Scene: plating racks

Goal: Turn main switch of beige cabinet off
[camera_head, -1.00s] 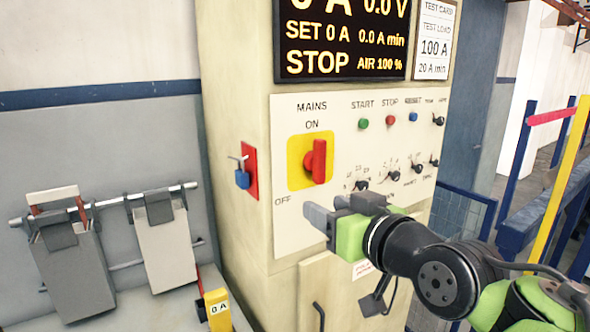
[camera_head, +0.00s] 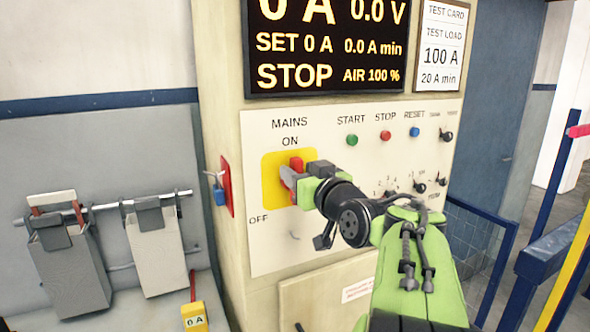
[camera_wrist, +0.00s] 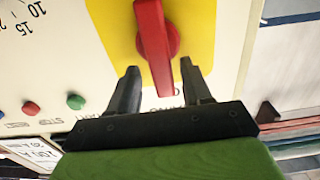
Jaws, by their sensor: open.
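The beige cabinet (camera_head: 340,265) stands ahead with its control panel facing me. Its main switch is a red handle (camera_head: 297,164) on a yellow plate (camera_head: 270,182), under the labels MAINS and ON, with OFF at the lower left. The handle stands upright, at ON. In the wrist view the red handle (camera_wrist: 155,45) reaches down between my two fingertips, with a gap on each side. My gripper (camera_head: 290,180) is open around the end of the handle and hides part of it in the head view. It also shows in the wrist view (camera_wrist: 164,75).
A red plate with a blue padlock (camera_head: 219,195) is on the cabinet's left side. Start, stop and reset buttons (camera_head: 385,135) and small knobs sit right of the switch. The display (camera_head: 325,45) reads STOP. Blue railings (camera_head: 560,250) stand at the right.

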